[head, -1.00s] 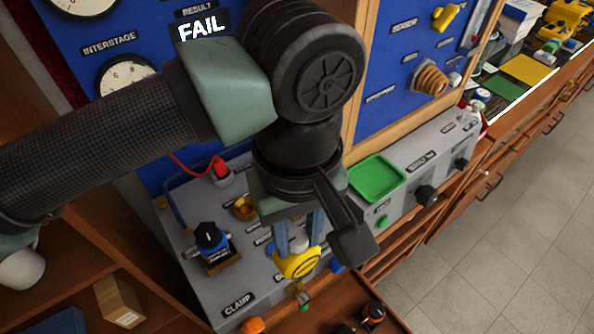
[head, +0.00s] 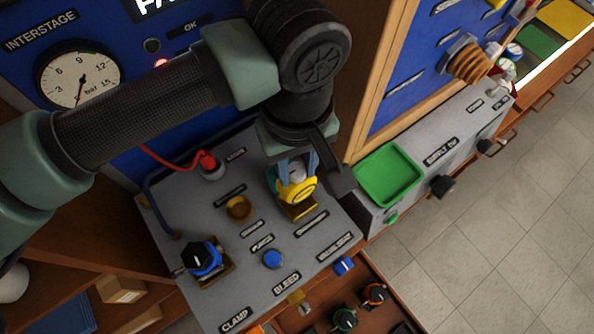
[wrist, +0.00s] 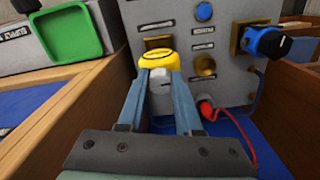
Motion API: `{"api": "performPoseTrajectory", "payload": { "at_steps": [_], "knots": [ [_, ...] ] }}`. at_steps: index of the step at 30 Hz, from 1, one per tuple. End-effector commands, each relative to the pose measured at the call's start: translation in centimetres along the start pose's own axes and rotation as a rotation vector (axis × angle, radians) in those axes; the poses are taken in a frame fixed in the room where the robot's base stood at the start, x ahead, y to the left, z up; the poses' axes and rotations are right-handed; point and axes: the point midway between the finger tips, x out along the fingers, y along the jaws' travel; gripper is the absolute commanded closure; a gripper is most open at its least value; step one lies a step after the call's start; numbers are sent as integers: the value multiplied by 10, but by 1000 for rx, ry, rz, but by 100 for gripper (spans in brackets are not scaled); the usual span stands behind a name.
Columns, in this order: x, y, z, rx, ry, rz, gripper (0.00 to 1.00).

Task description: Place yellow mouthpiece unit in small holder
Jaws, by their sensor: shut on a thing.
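The yellow mouthpiece unit (head: 303,190) has a round yellow cap and a pale body. My gripper (head: 293,173) is shut on its pale body, over the right part of the grey testbench panel (head: 215,285). A small brass-coloured bracket (head: 301,211) shows just below the unit; I cannot tell whether they touch. A round brass-coloured cup (head: 238,208) sits empty to the left. In the wrist view, the unit (wrist: 159,60) is between the fingertips of my gripper (wrist: 159,82), with the bracket (wrist: 158,42) partly hidden behind it and the cup (wrist: 205,66) to the right.
A blue regulator with a black knob (head: 202,257) stands in a bracket at the panel's left. A red connector with hose (head: 208,162) rises at the back. A green tray (head: 388,174) lies to the right. An open drawer (head: 375,290) with several fittings is in front.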

Motion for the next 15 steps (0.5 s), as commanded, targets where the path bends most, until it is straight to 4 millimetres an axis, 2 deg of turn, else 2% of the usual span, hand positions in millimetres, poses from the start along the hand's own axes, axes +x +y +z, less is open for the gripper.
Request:
{"api": "performPoseTrajectory", "payload": {
  "at_steps": [7, 15],
  "knots": [
    [32, 0, 1, -1, -4, 1, 100],
    [36, 0, 0, 0, 0, 0, 100]
  ]
}}
